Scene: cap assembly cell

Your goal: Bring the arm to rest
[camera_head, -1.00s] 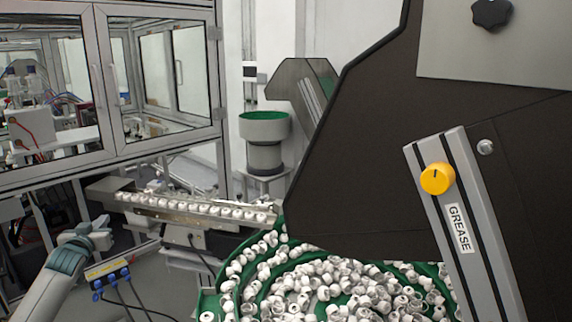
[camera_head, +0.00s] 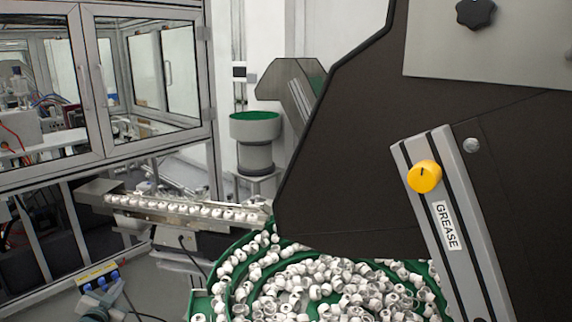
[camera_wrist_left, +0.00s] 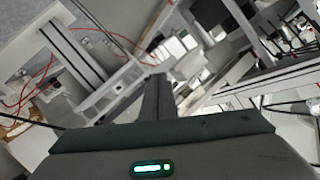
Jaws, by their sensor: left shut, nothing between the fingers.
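My left gripper (camera_wrist_left: 158,82) shows in the left wrist view. Its fingers are together with nothing between them, pointing up the picture toward blurred frames and cables. In the head view only a small part of my left arm shows at the bottom edge, left of the green bowl and just below the blue-plugged connector box. My right gripper is in neither view.
A green feeder bowl (camera_head: 196,303) full of white caps fills the bottom middle. A track (camera_head: 100,190) with a row of caps runs left of it. A dark machine panel (camera_head: 340,170) with a yellow knob (camera_head: 424,176) takes up the right. A glazed cabinet (camera_head: 90,160) stands left.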

